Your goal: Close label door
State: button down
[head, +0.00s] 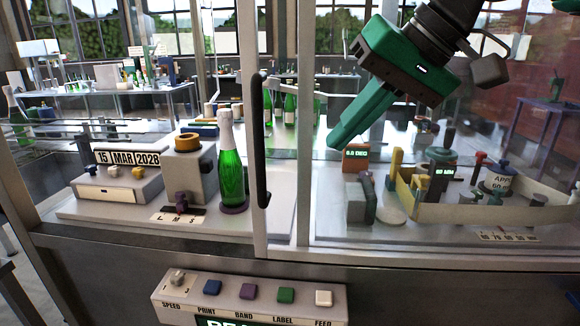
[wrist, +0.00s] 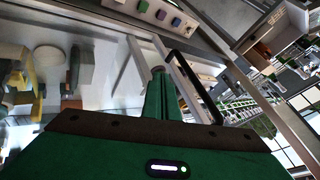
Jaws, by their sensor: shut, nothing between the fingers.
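The label door is a clear panel with a pale upright frame edge (head: 247,70). A long dark vertical handle (head: 262,150) stands on that edge. The handle also shows in the wrist view (wrist: 196,86) as a dark bar right of my fingers. My green gripper (head: 333,142) is up and to the right of the handle, with its fingers angled down and left. The fingers (wrist: 158,75) are together, with nothing between them, and apart from the handle. I cannot tell exactly how far the door stands open.
Behind the clear front are a green bottle (head: 231,165), a date block (head: 127,158) and, at right, a yellow-walled tray (head: 447,213) with small parts. A pale upright post (head: 305,150) stands right of the handle. A button panel (head: 248,298) is below.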

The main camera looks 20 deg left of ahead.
jog(key=a+f, duration=0.7)
jog(key=a, duration=0.2)
jog(key=shift+s+a+f, duration=0.3)
jog(key=shift+s+f, duration=0.05)
jog(key=shift+f, duration=0.05)
